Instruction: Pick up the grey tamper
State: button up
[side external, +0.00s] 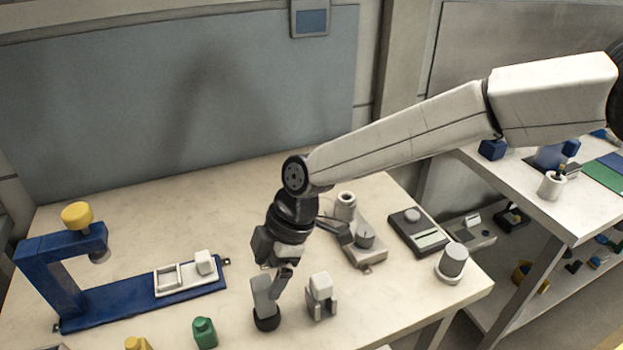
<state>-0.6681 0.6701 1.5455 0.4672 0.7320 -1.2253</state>
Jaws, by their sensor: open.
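A light grey upright piece with a round black foot (262,288), which looks like the grey tamper, stands on the bench near the front. My gripper (274,281) points down at its upper part. One finger shows close along its right side; I cannot tell whether it touches. The other finger is not clearly visible. The jaws are open and the piece appears to rest on the bench.
A green piece (204,332) is at the left. A blue press (62,270) stands far left. A grey holder (366,257), a dark scale (418,233) and a grey cylinder (454,259) are to the right.

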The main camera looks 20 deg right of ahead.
aim_at(259, 295)
jog(key=shift+a+f, duration=0.15)
jog(key=shift+f, duration=0.2)
jog(key=shift+f, duration=0.1)
jog(key=shift+x, duration=2.45)
jog(key=shift+a, duration=0.1)
grip_shut()
